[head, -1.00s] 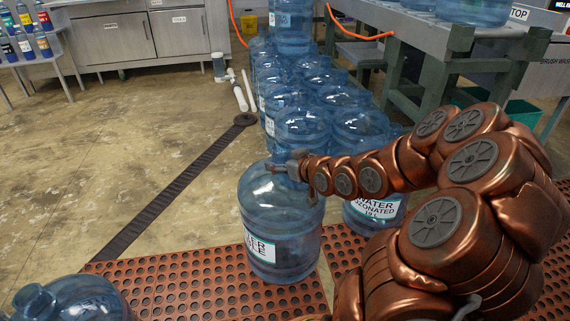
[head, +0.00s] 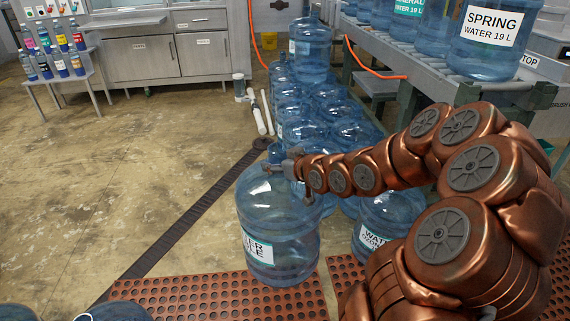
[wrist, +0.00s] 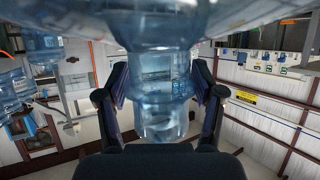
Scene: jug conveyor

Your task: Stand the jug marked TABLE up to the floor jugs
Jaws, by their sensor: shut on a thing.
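The held jug (head: 278,222) is clear blue, and its partly visible label ends in "ER" and "LE"; the rest of the wording is hidden. My gripper (head: 287,168) is shut on its neck in the head view. In the wrist view my gripper's dark fingers (wrist: 163,100) stand either side of the blue neck (wrist: 163,72). The jug hangs or stands nearly upright, leaning slightly, over the far edge of the red mat; I cannot tell whether its base touches. The floor jugs (head: 341,133) stand in a group just behind it, partly hidden by my arm.
A jug labelled WATER (head: 385,217) stands close to the right of the held jug. The conveyor (head: 430,62) at the right carries several jugs. A dark drain strip (head: 190,225) crosses open floor at the left. The perforated red mat (head: 190,292) lies in front.

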